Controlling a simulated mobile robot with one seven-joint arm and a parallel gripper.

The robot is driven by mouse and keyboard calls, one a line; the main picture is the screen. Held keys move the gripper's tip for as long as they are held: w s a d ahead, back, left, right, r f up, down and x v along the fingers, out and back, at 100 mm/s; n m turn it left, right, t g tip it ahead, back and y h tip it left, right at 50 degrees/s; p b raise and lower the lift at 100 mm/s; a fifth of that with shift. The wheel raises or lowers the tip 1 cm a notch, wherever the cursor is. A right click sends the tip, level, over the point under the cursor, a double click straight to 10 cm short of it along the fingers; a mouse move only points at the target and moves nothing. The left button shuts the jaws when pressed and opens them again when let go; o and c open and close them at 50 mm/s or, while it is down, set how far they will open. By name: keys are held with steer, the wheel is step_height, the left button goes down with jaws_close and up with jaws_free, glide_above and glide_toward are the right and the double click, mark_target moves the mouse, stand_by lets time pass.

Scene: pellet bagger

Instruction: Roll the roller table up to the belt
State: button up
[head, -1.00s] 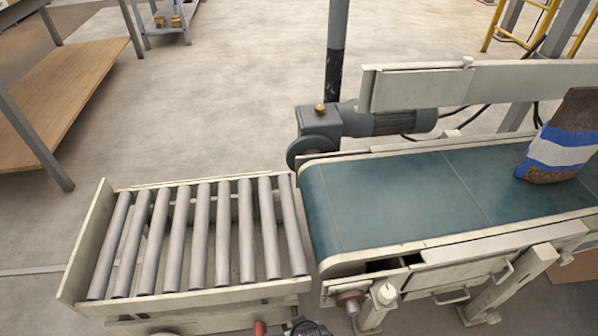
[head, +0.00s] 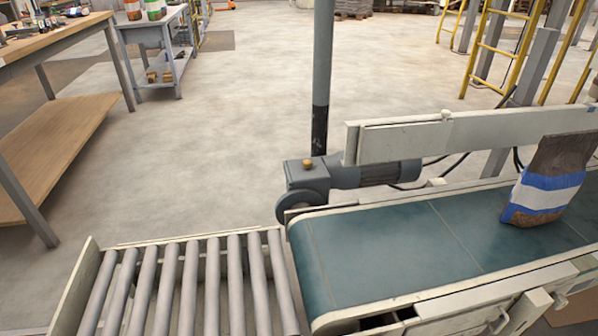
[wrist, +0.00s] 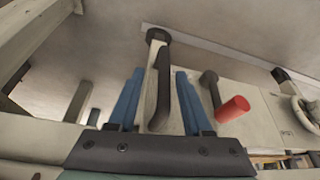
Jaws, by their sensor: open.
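The roller table (head: 96,282), a cream frame with several grey steel rollers, stands at the lower left of the head view, its near side cut off. Its right end is beside the left end of the green belt (head: 385,255), with a narrow gap or none; I cannot tell if they touch. My gripper (wrist: 158,72) shows only in the wrist view, its two blue fingers open. A black grip on a cream bar (wrist: 166,100) appears between the fingers; contact is not clear. A red-ended black lever (wrist: 233,108) is to the right of them.
A brown, blue and white bag (head: 548,182) stands on the belt. A grey motor (head: 350,174) and dark post (head: 321,90) are behind the belt's left end. A wooden-shelved bench (head: 60,150) is at the left.

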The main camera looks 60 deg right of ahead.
steer(key=p+v, duration=0.6)
steer(key=v, duration=0.5)
steer(key=shift+r+p, duration=0.15)
steer(key=shift+p, duration=0.15)
